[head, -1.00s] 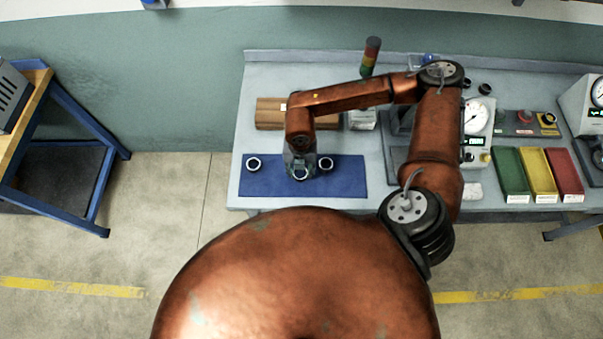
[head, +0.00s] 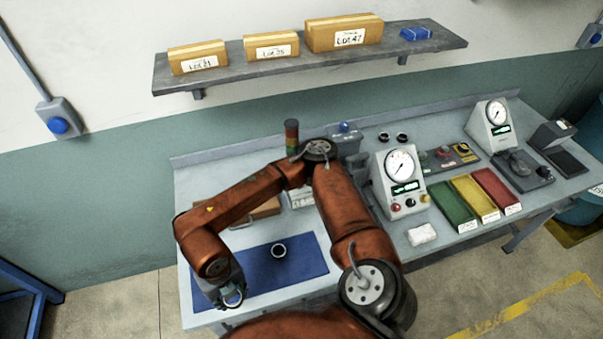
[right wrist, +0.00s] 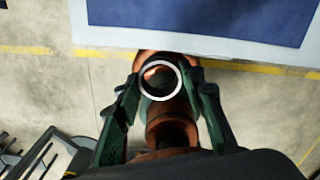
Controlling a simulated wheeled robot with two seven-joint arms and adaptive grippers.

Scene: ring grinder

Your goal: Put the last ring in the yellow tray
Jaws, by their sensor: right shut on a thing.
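My right gripper (head: 230,293) is shut on a pale ring (head: 236,299), near the front left edge of the bench. In the right wrist view the ring (right wrist: 146,92) sits between the two green fingertips, with floor behind it and the mat beyond. My left gripper is not in view.
A gauge box (head: 401,180) stands between the mat and the trays, with a white cloth-like block (head: 422,234) in front. A second gauge box (head: 493,125) and a fixture (head: 523,171) stand beyond the trays. A signal lamp (head: 292,136) is at the back.

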